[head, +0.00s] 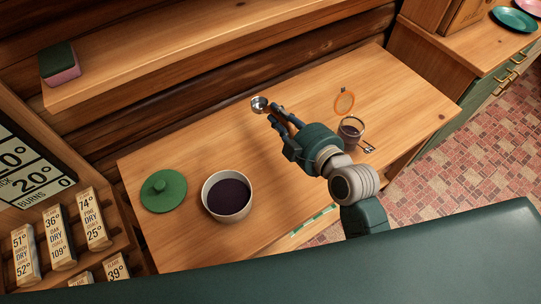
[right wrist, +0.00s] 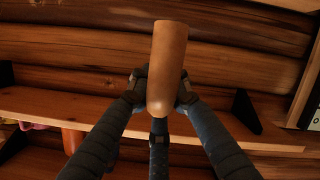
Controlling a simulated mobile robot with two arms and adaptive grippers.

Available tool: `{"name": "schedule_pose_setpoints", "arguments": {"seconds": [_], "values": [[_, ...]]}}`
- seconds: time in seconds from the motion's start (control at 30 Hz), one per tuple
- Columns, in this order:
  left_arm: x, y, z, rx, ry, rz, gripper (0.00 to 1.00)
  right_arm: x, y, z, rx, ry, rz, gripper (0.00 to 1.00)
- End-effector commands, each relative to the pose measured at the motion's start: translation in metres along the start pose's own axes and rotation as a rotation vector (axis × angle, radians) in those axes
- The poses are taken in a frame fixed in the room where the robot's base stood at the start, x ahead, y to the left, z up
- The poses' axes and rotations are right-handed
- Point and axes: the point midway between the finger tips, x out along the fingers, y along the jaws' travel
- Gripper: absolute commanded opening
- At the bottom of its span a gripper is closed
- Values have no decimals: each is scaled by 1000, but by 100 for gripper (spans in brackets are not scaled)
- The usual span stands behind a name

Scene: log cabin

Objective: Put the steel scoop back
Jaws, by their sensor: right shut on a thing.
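My right gripper (head: 275,114) is above the wooden table, left of the glass jar, and shut on the steel scoop (head: 259,103). The scoop's small shiny bowl shows just beyond the fingertips in the head view. In the right wrist view the fingers (right wrist: 160,92) close around a smooth brown handle (right wrist: 167,60), which I take to be the scoop's; its metal bowl is hidden there. A cream pot (head: 211,207) full of dark grains stands open on the table. Its likely lid, a green disc with a knob (head: 163,190), lies left of it. My left gripper is not in view.
A glass jar (head: 352,131) with dark contents stands right of my gripper, its orange-rimmed lid (head: 344,103) swung open. A wooden shelf (head: 190,45) with a sponge (head: 59,63) runs along the log wall.

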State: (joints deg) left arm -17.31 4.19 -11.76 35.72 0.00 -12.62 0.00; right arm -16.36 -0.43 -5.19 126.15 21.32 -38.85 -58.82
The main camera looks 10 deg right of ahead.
Motion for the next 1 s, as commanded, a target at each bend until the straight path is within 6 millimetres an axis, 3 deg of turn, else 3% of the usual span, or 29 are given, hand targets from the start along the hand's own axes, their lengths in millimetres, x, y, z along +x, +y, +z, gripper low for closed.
{"name": "schedule_pose_setpoints", "arguments": {"seconds": [0.2,0.4,0.83,1.0], "values": [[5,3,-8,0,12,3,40,17,-37,50,1,-4,-5,0],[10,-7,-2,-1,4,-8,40,30,-62,85,-2,-3,-2,0],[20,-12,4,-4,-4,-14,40,44,-89,123,-2,1,-1,0],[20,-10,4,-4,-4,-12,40,45,-92,126,-2,1,1,0]]}}
